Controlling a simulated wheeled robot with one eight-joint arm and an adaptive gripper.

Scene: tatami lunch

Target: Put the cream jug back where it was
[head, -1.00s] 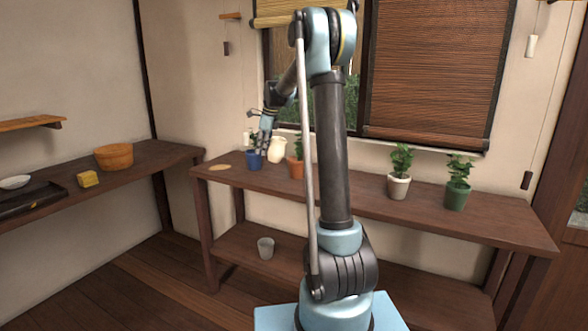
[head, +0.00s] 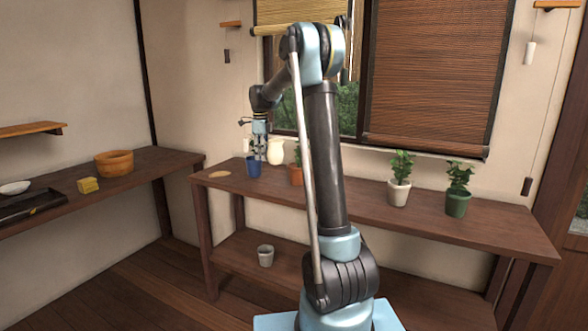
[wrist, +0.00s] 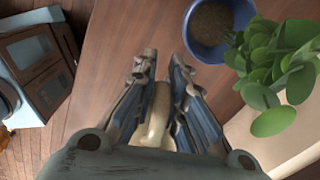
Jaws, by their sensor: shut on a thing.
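The cream jug (head: 276,152) shows in the head view at the back left of the long table, between the blue pot and the orange pot. My gripper (head: 258,158) points down just left of it. In the wrist view my gripper (wrist: 163,68) is closed around a narrow cream part of the jug (wrist: 157,118). The fingers and palm hide much of the jug there. I cannot tell whether its base touches the table.
A blue pot (head: 253,167) stands close in front of my gripper; its plant leans near the fingers in the wrist view (wrist: 280,65). An orange pot (head: 296,175) is to the right. A flat tan disc (head: 219,174) lies left, with bare table (head: 330,190) further right.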

